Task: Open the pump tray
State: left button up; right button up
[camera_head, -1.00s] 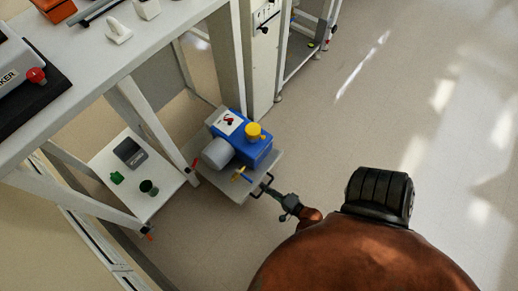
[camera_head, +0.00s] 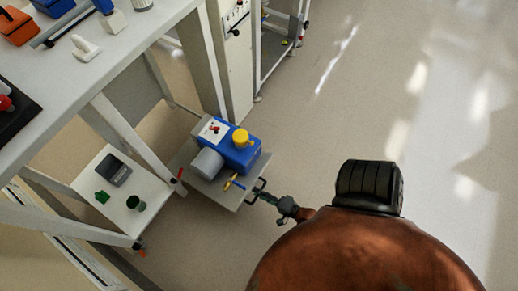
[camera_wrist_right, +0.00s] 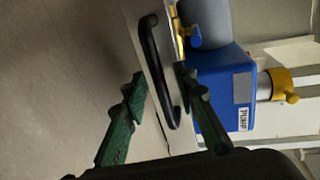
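The pump tray (camera_head: 240,199) is a grey plate low beside the bench legs. It carries a blue pump (camera_head: 238,158) with a grey motor and a yellow knob. Its black bar handle (camera_head: 258,188) sticks out at the front edge. My right gripper (camera_head: 266,196) is at this handle. In the right wrist view the handle (camera_wrist_right: 153,62) runs between the two green fingers of the right gripper (camera_wrist_right: 161,82). The fingers are apart, with a gap on the left finger's side. The pump (camera_wrist_right: 225,85) shows its PUMP label there. My left gripper is out of view.
A white low shelf (camera_head: 111,216) with a dark device (camera_head: 114,170) and green cups stands left of the tray. The bench top (camera_head: 120,55) is above it. A white cabinet (camera_head: 237,65) stands behind the tray. The floor (camera_head: 330,125) to the right is clear.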

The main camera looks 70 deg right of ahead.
jog(key=v, duration=1.2)
dwell(0.5)
